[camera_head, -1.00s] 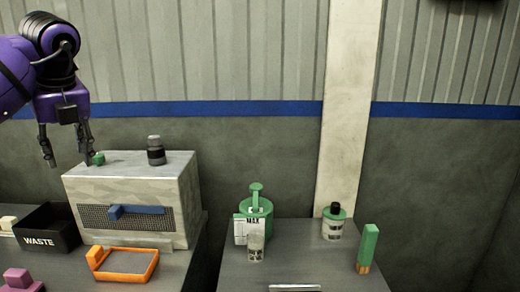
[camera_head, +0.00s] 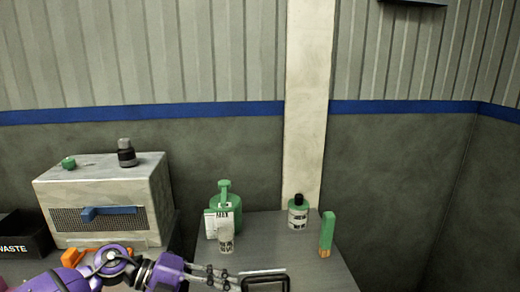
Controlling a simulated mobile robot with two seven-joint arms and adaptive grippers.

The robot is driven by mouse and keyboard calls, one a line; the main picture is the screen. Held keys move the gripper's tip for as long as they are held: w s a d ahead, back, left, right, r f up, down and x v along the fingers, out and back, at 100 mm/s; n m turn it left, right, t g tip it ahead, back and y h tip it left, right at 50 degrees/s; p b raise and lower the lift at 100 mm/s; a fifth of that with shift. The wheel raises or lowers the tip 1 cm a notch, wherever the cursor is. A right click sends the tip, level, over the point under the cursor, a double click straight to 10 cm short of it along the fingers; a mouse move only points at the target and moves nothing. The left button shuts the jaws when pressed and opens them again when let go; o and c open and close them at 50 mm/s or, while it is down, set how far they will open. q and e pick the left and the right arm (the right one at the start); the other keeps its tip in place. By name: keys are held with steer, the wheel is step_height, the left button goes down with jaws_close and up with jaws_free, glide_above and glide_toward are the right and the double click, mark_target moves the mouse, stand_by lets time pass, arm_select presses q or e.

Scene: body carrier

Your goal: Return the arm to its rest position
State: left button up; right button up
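My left arm, purple and dark, comes in low from the left. Its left gripper (camera_head: 229,277) points right at the bottom of the view, in front of the right-hand table's near part. Its two thin fingers show apart, with nothing seen between them. My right gripper is not in view.
A grey box-shaped unit (camera_head: 105,200) with a blue handle carries a dark-capped bottle (camera_head: 126,153) and a green piece (camera_head: 68,163). A black waste bin (camera_head: 20,236) stands left. The right table (camera_head: 285,245) holds a green dispenser (camera_head: 224,212), cup (camera_head: 226,239), bottle (camera_head: 298,213) and green block (camera_head: 327,234).

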arm_select(q)
steer(key=s+a+f+n+t+y+p, duration=0.1)
steer(key=s+a+f+n+t+y, duration=0.35)
steer(key=f+n+t, duration=0.55)
steer(key=s+a+f+n+t+y+p, duration=0.1)
steer(key=s+a+f+n+t+y, duration=0.45)
steer(key=n, duration=0.85)
steer(key=s+f+n+g+y, duration=0.1)
steer(key=s+f+n+g, duration=0.2)
steer(key=s+f, duration=0.4)
steer(key=s+a+f+n+g+y, duration=0.1)
steer(key=s+f+n+g, duration=0.2)
steer(key=s+f, duration=0.4)
steer(key=s+g, duration=0.1)
steer(key=s, duration=0.4)
steer(key=shift+s+y, duration=0.2)
steer(key=shift+y, duration=0.2)
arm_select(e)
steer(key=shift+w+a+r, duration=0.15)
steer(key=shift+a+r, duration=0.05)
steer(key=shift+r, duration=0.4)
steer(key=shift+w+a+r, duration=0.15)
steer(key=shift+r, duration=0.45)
arm_select(q)
steer(key=shift+g, duration=0.25)
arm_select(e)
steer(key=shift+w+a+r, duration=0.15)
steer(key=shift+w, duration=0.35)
